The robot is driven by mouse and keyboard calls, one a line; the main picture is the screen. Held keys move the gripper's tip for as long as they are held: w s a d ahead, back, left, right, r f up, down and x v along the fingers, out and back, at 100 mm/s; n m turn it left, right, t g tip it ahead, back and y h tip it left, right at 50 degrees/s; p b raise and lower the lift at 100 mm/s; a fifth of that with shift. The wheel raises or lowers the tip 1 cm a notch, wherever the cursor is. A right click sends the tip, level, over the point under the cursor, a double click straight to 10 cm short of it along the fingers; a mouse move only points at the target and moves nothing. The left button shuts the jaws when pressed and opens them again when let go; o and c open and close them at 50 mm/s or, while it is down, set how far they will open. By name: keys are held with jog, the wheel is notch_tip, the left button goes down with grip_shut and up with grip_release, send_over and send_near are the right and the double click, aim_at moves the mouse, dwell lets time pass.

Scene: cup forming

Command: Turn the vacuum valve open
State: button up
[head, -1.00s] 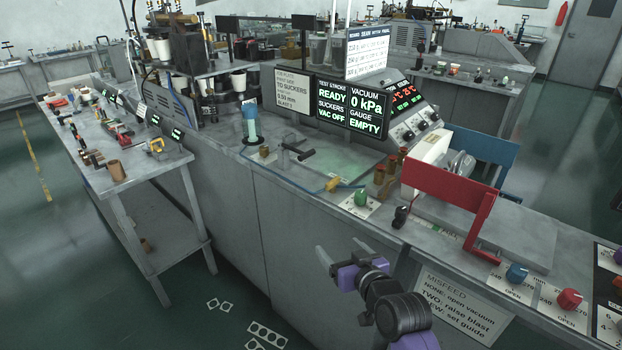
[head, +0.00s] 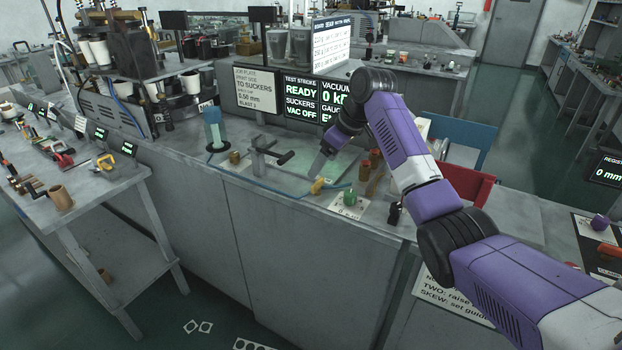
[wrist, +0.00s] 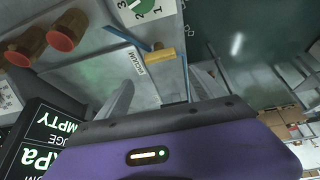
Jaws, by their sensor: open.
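The vacuum valve (head: 318,186) is a small brass-yellow piece at the front edge of the grey machine top, joined to a blue hose. In the wrist view the brass valve (wrist: 160,55) lies beside a plate marked VACUUM (wrist: 132,61). My gripper (head: 322,163) is open and empty, pointing down above the machine top just behind the valve. In the wrist view its two fingers (wrist: 160,94) stand apart, with the valve ahead of them, not between them. I see no contact.
A green knob (head: 350,197) on a white dial plate stands close right of the valve. Brown, red-topped cylinders (wrist: 67,34) stand nearby. A black-handled crank (head: 284,158) is to the left. A red bracket (head: 465,185) is behind my arm.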

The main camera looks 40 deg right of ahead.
aim_at(318, 182)
jog(key=shift+g, duration=0.4)
jog(key=shift+s+f+p+x, duration=0.1)
jog(key=shift+s+p+x, duration=0.1)
jog(key=shift+x, duration=0.9)
jog(key=shift+s+f+p+x, duration=0.1)
jog(key=shift+s+p+x, duration=0.05)
jog(key=shift+x, duration=0.95)
jog(key=shift+s+f+p+x, duration=0.1)
jog(key=shift+s+p+x, duration=0.1)
jog(key=shift+x, duration=0.9)
jog(key=shift+d+r, duration=0.1)
jog(key=c, duration=1.4)
